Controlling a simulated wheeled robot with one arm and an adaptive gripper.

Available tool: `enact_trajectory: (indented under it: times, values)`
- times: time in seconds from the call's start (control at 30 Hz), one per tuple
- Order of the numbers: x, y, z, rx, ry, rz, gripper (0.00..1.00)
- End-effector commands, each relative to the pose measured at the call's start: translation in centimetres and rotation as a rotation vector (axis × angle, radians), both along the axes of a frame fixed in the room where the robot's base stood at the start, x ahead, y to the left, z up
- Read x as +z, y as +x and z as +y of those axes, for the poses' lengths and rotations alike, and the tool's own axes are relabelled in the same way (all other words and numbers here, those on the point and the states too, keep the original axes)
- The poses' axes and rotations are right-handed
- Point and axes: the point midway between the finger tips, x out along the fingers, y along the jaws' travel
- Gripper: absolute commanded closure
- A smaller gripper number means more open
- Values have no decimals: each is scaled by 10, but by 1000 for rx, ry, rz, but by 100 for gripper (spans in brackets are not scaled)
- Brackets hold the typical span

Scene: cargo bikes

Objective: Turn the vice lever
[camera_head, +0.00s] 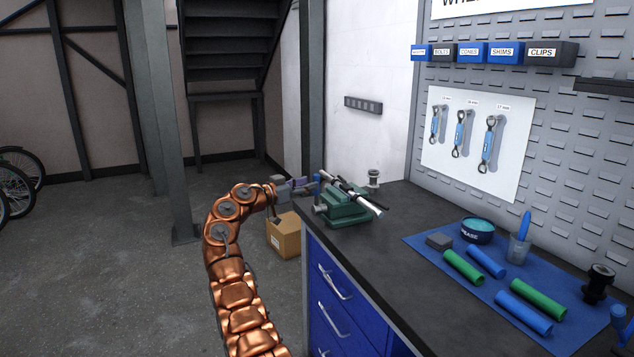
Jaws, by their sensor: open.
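My gripper (306,187) reaches in from the left at the height of the vice. Its jaws are open and close to the blue piece. I cannot tell whether they touch it or stand around it.
A blue mat (410,240) on the workbench (400,205) holds green and blue tubes, a grease tin (477,231) and a cup (519,250). A small metal part (373,178) stands behind the vice. A cardboard box (284,236) sits on the floor. Open floor lies left.

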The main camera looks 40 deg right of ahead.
Motion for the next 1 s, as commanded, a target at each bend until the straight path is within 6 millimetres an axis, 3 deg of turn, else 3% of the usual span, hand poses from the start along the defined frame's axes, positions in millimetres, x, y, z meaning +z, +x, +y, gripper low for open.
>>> enact_trajectory:
  times: [0.1, 0.3, 0.7, 1.0]
  values:
    - [2, -3, -19, 0, 0, 0, 53]
    - [0, -4, -38, 2, 0, 4, 53]
    - [-1, -4, -44, 2, 1, 1, 53]
    - [-1, -4, -44, 3, 0, 1, 83]
